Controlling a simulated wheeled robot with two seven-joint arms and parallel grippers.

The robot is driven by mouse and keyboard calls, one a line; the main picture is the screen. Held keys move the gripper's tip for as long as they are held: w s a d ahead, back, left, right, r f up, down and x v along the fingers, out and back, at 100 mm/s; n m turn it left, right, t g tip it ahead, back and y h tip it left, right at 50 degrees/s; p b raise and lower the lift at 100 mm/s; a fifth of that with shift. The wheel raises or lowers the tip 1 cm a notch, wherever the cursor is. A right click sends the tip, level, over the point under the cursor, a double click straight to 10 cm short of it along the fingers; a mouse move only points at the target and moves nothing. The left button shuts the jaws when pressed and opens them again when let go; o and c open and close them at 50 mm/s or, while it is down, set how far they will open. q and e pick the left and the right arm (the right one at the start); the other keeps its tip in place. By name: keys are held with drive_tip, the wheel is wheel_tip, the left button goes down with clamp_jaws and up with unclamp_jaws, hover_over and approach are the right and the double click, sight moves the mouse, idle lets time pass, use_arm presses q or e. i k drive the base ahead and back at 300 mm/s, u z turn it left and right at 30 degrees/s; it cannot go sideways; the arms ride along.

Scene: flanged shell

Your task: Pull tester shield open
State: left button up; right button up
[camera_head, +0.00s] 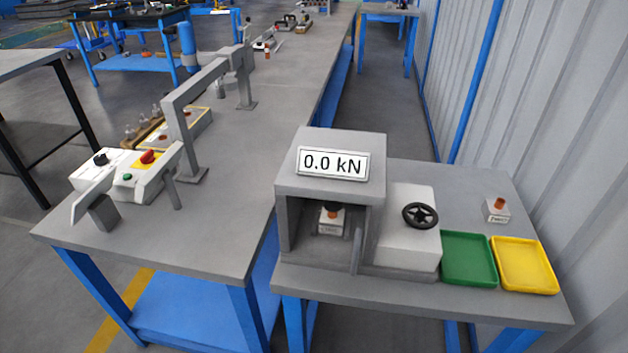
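The tester (331,185) is a grey box-shaped frame with a white "0.0 kN" display (332,163) on its sloping upper front. Its chamber faces me. Inside sits a small light block with an orange-and-dark part on it (331,219). A slim upright grey bar (356,250) stands at the right of the chamber's front and looks like the shield's handle. The shield panel itself is not distinct, and I cannot tell whether it is clear and closed. Neither of my grippers is in view.
Right of the tester are a white housing with a black handwheel (420,215), a green tray (468,258), a yellow tray (524,265) and a small orange-topped block (498,209). The left bench (225,230) carries a control box with a red button (148,157) and a grey arch.

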sight(358, 237)
drive_tip(key=z, duration=1.75)
drive_tip(key=k, duration=0.85)
drive_tip(key=u, duration=1.7)
drive_tip(key=i, duration=0.5)
drive_tip(key=u, duration=0.05)
